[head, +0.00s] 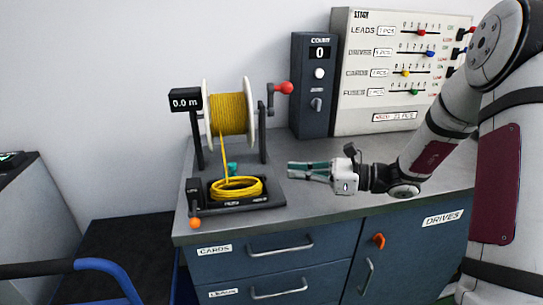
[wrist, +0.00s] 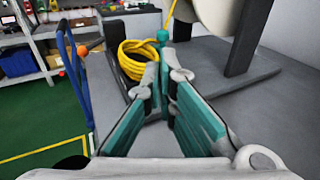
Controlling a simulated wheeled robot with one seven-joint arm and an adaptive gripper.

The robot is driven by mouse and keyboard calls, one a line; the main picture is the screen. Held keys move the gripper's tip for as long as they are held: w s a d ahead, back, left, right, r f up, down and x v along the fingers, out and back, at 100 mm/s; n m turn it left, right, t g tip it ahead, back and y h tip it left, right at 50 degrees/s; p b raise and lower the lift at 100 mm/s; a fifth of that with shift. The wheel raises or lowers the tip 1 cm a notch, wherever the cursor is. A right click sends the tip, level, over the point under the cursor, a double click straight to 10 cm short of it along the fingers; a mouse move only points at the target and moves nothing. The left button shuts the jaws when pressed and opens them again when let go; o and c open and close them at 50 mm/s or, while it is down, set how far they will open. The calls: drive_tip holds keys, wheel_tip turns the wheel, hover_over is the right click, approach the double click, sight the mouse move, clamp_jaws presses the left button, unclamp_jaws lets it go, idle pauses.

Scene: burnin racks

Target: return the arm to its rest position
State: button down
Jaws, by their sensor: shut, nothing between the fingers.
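My gripper (head: 309,172) is at the right of the spool stand in the head view, held over the grey counter top, its fingers pointing left. Its teal finger pads meet at the tips and hold nothing. In the wrist view the gripper (wrist: 164,98) points toward a coil of yellow cable (wrist: 138,60), which lies beyond the fingertips. My arm reaches in from the right side of the head view, bent at the elbow.
A yellow cable spool (head: 230,113) with a red crank knob (head: 285,88) stands on the counter (head: 300,205). The coil of yellow cable (head: 236,188) lies at its base. A dark counter box (head: 314,110) and slider panel (head: 385,125) stand behind. Blue drawers (head: 278,268) are below.

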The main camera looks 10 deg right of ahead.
drive_tip(key=s+a+r+n+g+h+p, duration=0.1)
drive_tip(key=s+a+r+n+g+h, duration=0.1)
drive_tip(key=s+a+r+n+g, duration=0.3)
drive_tip(key=s+r+n+h+p, duration=0.1)
drive_tip(key=s+n+h+p, duration=0.15)
drive_tip(key=s, duration=0.55)
drive_tip(key=s+a+r+n+g+h+p, duration=0.1)
drive_tip(key=s+a+r+n+g+h, duration=0.15)
drive_tip(key=s+n, duration=0.3)
drive_tip(key=s+d+r+n+t+h+p, duration=0.2)
drive_tip(key=s+d+r+n+h, duration=0.2)
drive_tip(key=s, duration=0.4)
drive_tip(key=s+d+r+n+t+h+p, duration=0.2)
drive_tip(key=s+d+r+n+h, duration=0.2)
drive_tip(key=s, duration=0.4)
drive_tip(key=shift+d+n, duration=0.5)
drive_tip(key=shift+n, duration=0.5)
